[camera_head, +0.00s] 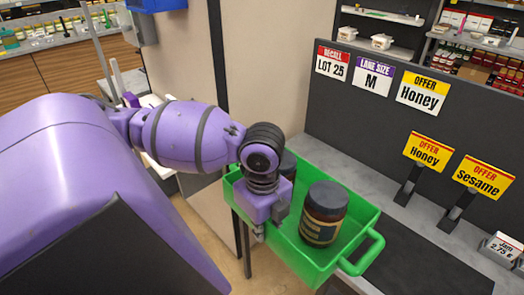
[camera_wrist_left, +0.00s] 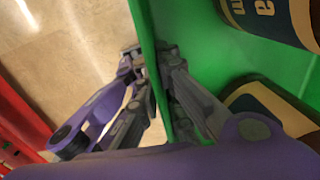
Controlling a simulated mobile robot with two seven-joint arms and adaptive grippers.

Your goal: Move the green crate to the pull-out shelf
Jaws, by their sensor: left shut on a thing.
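The green crate (camera_head: 291,256) is in the middle of the head view, with a handle at its right end. It holds a dark-lidded jar (camera_head: 323,213) and another jar (camera_head: 287,163), partly hidden behind my gripper. My left gripper (camera_head: 258,234) is shut on the crate's near side wall. In the left wrist view its fingers (camera_wrist_left: 154,58) lie on either side of the green wall (camera_wrist_left: 147,22), with jars on the right. I cannot tell whether the crate rests on the counter or hangs clear. I cannot make out the pull-out shelf for certain. My right gripper is not in view.
A grey counter with a dark inset surface (camera_head: 428,262) lies right of the crate. A dark panel with signs (camera_head: 371,74) rises behind it. Sign holders (camera_head: 408,184) stand on the counter. Tan floor (camera_head: 213,236) shows left of the crate. A red edge (camera_wrist_left: 22,122) shows in the wrist view.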

